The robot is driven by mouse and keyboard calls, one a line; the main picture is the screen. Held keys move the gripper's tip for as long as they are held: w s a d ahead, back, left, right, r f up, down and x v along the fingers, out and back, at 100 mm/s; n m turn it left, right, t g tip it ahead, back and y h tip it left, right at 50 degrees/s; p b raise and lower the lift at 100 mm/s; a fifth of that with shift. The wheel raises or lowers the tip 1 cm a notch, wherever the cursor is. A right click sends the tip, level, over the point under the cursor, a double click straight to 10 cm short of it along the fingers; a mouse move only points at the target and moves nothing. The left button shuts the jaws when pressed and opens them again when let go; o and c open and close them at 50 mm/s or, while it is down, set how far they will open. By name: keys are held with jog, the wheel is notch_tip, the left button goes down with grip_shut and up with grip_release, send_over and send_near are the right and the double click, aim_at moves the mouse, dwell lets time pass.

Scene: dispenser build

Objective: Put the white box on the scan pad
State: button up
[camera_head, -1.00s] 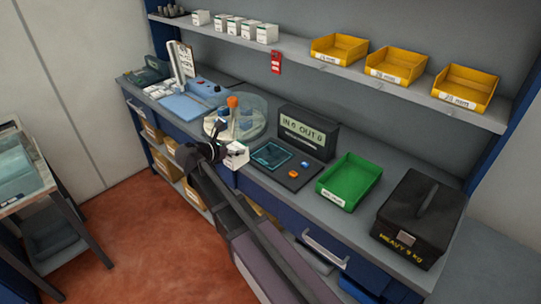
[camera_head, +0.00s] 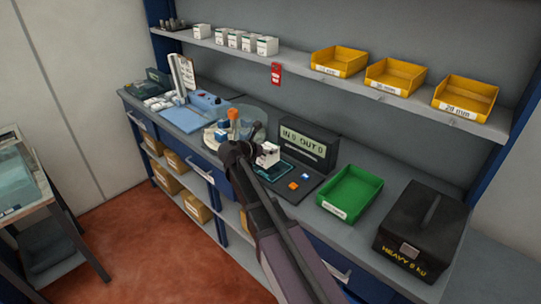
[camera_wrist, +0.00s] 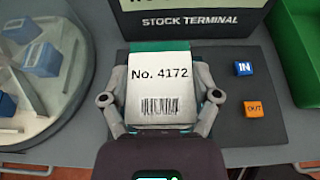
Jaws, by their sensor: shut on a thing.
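The white box (camera_wrist: 159,88) is held between the two fingers of my gripper (camera_wrist: 160,100); its label reads "No. 4172" above a barcode. In the head view the white box (camera_head: 268,154) is at the end of my arm, over the near left part of the scan pad (camera_head: 285,170). The box hides most of the pad there. I cannot tell whether the box touches the pad.
The stock terminal (camera_head: 305,145) stands behind the pad and reads "IN 6 OUT 0". A blue IN button (camera_wrist: 243,68) and an orange OUT button (camera_wrist: 253,108) are on the right. A round clear carousel (camera_wrist: 40,60) is close on the left. A green tray (camera_head: 350,192) is farther right.

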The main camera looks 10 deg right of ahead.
jog(key=shift+w+d, duration=0.15)
jog(key=shift+d, duration=0.15)
jog(key=shift+d, duration=0.1)
jog(key=shift+w+d+f, duration=0.15)
jog(key=shift+w+d, duration=0.2)
jog(key=shift+d, duration=0.2)
notch_tip(320, 180, down, 3)
jog(key=b, duration=0.3)
jog(key=shift+a+f+b, duration=0.1)
jog(key=shift+f+b, duration=0.1)
jog(key=shift+b, duration=0.15)
jog(key=shift+f, duration=0.1)
jog(key=o, duration=1.1)
jog(key=shift+o, duration=0.2)
